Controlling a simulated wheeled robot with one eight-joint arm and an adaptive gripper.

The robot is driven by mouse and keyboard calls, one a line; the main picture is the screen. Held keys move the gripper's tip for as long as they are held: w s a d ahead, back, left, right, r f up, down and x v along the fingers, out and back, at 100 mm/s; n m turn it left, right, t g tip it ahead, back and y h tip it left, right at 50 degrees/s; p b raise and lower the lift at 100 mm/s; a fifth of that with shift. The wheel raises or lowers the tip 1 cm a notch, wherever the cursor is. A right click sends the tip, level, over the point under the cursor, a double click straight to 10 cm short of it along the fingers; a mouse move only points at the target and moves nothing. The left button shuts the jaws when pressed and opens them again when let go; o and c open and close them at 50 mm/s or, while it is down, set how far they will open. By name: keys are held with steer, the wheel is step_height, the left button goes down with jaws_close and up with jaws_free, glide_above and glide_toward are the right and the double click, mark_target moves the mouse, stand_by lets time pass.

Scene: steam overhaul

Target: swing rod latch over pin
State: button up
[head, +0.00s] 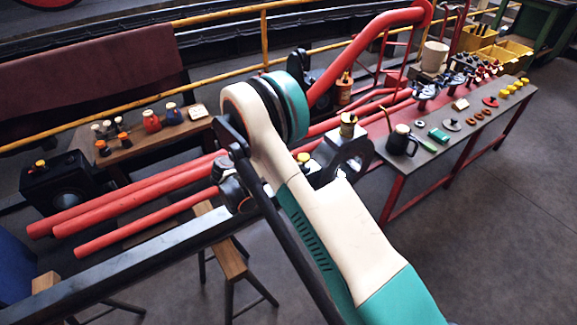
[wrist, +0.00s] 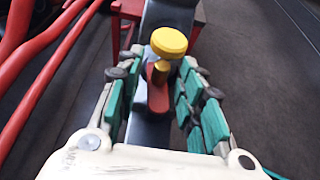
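In the wrist view, my gripper (wrist: 153,80) is open, with a teal-padded finger on each side of a small red latch (wrist: 157,98). A brass pin (wrist: 161,70) stands at the latch's far part, and a round yellow knob (wrist: 169,42) is just beyond it. Gaps show between the fingers and the latch; whether either finger touches it, I cannot tell. These parts sit on a dark metal rod (wrist: 150,132). In the head view, a yellow knob (head: 303,157) shows beside the dark ring-shaped rod end (head: 350,158). My arm hides the latch and gripper there.
A brass cup (head: 348,124) stands on top of the rod end. Red pipes (head: 130,205) run alongside. A red-legged bench (head: 440,145) with a dark oil can (head: 401,141) and several small parts is at the right. Wooden stools (head: 228,258) stand below; the floor at right is clear.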

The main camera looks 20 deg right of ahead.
jaws_close()
steer(key=shift+r, duration=0.1)
steer(key=shift+m+g+h, duration=0.3)
steer(key=shift+m+g, duration=0.7)
jaws_free()
steer(key=shift+w, duration=0.1)
steer(key=v, duration=1.2)
